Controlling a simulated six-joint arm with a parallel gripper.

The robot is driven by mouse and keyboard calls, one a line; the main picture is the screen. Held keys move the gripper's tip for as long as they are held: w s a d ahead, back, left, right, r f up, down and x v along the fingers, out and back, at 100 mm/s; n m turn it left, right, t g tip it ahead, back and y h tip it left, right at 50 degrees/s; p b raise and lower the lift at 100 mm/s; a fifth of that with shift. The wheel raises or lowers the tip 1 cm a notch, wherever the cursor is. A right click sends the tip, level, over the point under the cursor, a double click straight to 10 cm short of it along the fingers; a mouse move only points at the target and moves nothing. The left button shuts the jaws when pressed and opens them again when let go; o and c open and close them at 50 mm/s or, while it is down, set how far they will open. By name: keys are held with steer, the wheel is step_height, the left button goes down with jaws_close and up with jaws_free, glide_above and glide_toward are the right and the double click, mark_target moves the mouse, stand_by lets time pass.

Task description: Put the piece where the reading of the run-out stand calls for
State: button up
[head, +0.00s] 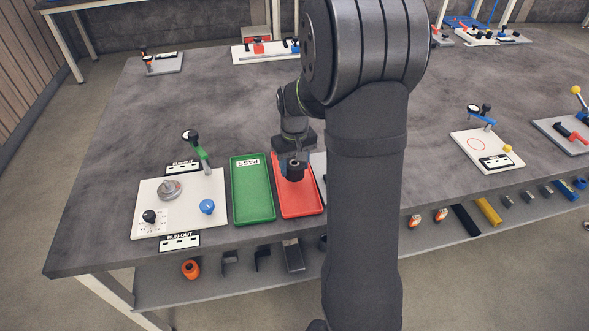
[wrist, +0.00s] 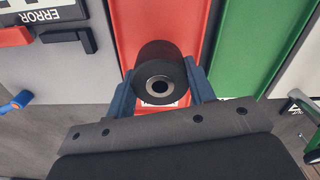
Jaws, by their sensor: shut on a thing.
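My gripper (head: 294,165) is shut on a dark round piece (head: 295,172) with a hole through it, held over the red tray (head: 305,205). In the wrist view the piece (wrist: 163,78) sits between the blue fingers, with the red tray (wrist: 150,20) behind it. I cannot tell its exact height above the tray. The green tray (head: 252,190), labelled PASS, lies just left of the red one. The run-out stand (head: 150,190) is a white plate with a dial gauge on a green arm, a grey round part, a blue knob and a black knob. Its reading is too small to tell.
A shelf (head: 215,287) below the front table edge holds an orange ring and dark brackets. Other stands are at the back and right. A panel marked ERROR (wrist: 35,15) lies beside the red tray. The table's middle left is clear.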

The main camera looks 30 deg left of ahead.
steer(key=shift+f, duration=1.1)
steer(key=shift+f, duration=0.15)
steer(key=o, duration=1.1)
step_height(320, 180, up, 12)
steer(key=shift+r, duration=0.2)
